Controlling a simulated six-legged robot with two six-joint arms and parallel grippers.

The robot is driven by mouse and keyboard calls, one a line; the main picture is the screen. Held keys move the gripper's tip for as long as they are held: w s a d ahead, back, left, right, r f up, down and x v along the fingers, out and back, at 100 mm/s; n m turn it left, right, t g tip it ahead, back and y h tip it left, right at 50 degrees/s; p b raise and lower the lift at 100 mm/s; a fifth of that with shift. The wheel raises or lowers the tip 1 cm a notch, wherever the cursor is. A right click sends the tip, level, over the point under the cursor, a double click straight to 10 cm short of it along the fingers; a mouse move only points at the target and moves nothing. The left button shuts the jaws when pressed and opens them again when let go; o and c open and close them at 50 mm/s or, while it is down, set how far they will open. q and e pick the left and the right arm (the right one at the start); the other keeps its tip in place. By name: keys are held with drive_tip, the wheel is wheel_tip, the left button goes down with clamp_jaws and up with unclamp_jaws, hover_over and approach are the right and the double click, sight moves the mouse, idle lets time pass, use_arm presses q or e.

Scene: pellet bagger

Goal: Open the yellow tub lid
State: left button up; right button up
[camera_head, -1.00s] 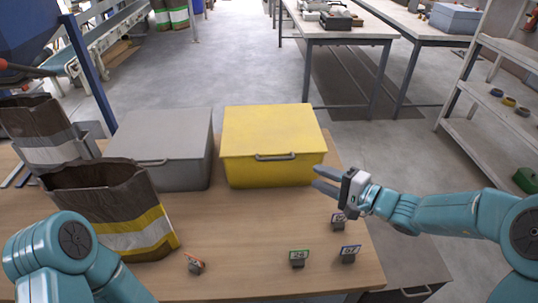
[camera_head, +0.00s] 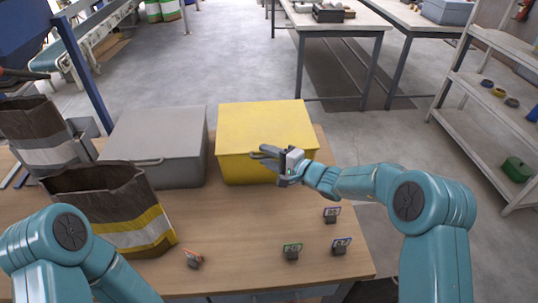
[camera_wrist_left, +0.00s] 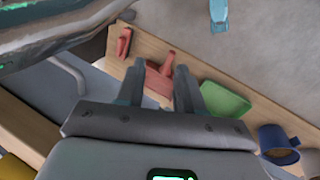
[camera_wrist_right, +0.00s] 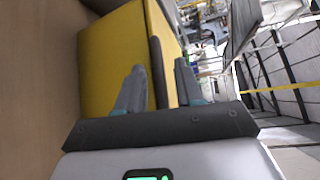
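The yellow tub (camera_head: 265,125) stands at the back of the wooden table with its lid (camera_head: 262,118) down. Its front handle is mostly hidden by my right gripper (camera_head: 263,154), which is at the tub's front. In the right wrist view, my right gripper (camera_wrist_right: 159,68) has its fingers apart, with the dark handle (camera_wrist_right: 157,76) seen between them and the yellow tub (camera_wrist_right: 112,65) behind. Whether the fingers touch the handle cannot be told. My left gripper (camera_wrist_left: 158,70) is open and empty in the left wrist view; the head view shows only the left arm.
A grey lidded tub (camera_head: 155,140) stands left of the yellow one. A brown bag (camera_head: 105,205) stands in front of it.

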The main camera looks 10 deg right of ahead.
drive_tip(key=shift+s+r, duration=0.1)
drive_tip(key=shift+c, duration=0.6)
clamp_jaws()
drive_tip(key=shift+r+p, duration=0.35)
drive_tip(key=shift+r, duration=0.1)
drive_tip(key=w+r+p, duration=0.3)
drive_tip(key=r+p, duration=0.1)
drive_tip(key=r, duration=0.4)
drive_tip(key=w+r+p, duration=0.4)
drive_tip(key=r+p, duration=0.1)
drive_tip(key=r, duration=0.4)
drive_tip(key=shift+m+g+h+p, duration=0.3)
drive_tip(key=shift+m+g, duration=0.1)
drive_tip(key=shift+o, duration=0.6)
unclamp_jaws()
drive_tip(key=shift+s, duration=0.1)
